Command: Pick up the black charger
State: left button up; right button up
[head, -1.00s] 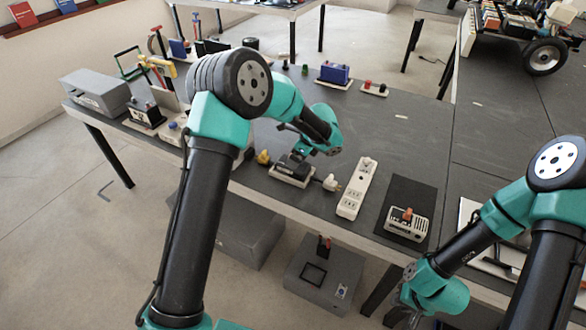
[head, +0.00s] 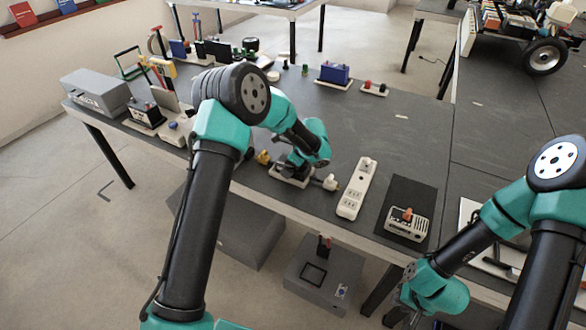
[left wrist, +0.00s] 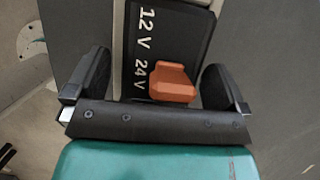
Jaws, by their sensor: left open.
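The black charger (left wrist: 185,40), marked 12 V and 24 V, fills the middle of the left wrist view. An orange switch (left wrist: 173,84) stands on its face. In the head view it sits on a pale base (head: 290,181) near the table's front edge, mostly hidden by my arm. My left gripper (left wrist: 156,78) is open, with one finger on each side of the charger; I cannot tell whether they touch it. My right gripper (head: 402,318) hangs low at the bottom of the head view, below the table's front edge; its jaws are unclear.
A white plug (head: 330,183) and a white power strip (head: 356,188) lie just right of the charger. A yellow plug (head: 263,157) is to its left. A white device with an orange switch (head: 407,222) stands further right.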

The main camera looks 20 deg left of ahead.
pick_arm(q)
jog(key=shift+c, duration=0.4)
jog(key=c, duration=1.2)
